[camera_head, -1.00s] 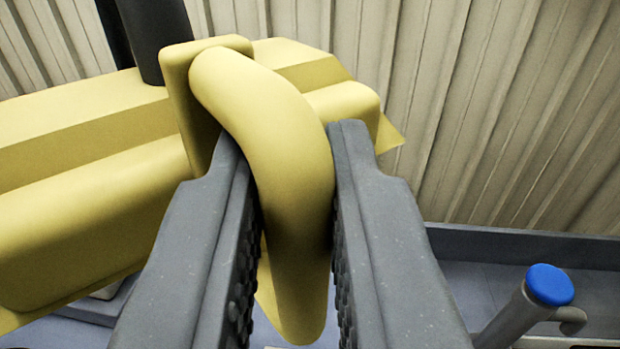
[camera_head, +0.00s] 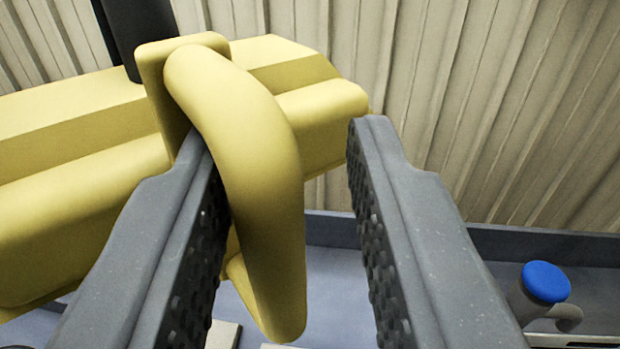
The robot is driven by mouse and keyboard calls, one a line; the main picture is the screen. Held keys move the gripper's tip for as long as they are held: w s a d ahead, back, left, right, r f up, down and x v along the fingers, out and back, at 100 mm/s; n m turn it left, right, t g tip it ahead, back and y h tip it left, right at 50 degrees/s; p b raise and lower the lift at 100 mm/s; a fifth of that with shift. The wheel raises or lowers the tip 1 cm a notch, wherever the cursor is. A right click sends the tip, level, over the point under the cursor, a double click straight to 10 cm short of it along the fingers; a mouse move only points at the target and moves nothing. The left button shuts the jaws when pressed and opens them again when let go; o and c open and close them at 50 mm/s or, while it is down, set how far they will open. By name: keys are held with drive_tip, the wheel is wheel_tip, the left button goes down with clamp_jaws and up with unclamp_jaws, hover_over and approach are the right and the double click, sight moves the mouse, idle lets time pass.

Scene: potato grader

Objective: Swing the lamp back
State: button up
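The lamp (camera_head: 75,190) is a long yellow housing across the left and middle of the view, hung from a dark post (camera_head: 140,35). A thick curved yellow handle (camera_head: 255,150) stands out from its near side. My gripper (camera_head: 278,145) is open, with one grey finger on each side of the handle. The left finger is close against the handle; I cannot tell whether they touch. A clear gap lies between the handle and the right finger. The left finger hides part of the lamp.
A pale ribbed wall (camera_head: 450,90) stands behind the lamp. A grey ledge (camera_head: 500,240) runs along its foot. A grey post with a blue cap (camera_head: 545,282) stands at the lower right. The space right of the lamp is open.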

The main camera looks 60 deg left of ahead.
drive_tip(key=shift+s+a, duration=0.15)
drive_tip(key=shift+s+d+f+b, duration=0.1)
drive_tip(key=shift+s+d+b, duration=0.25)
drive_tip(key=shift+d, duration=0.2)
drive_tip(key=b+v, duration=0.3)
drive_tip(key=v, duration=0.9)
drive_tip(key=shift+w+d, duration=0.2)
drive_tip(key=shift+d, duration=0.25)
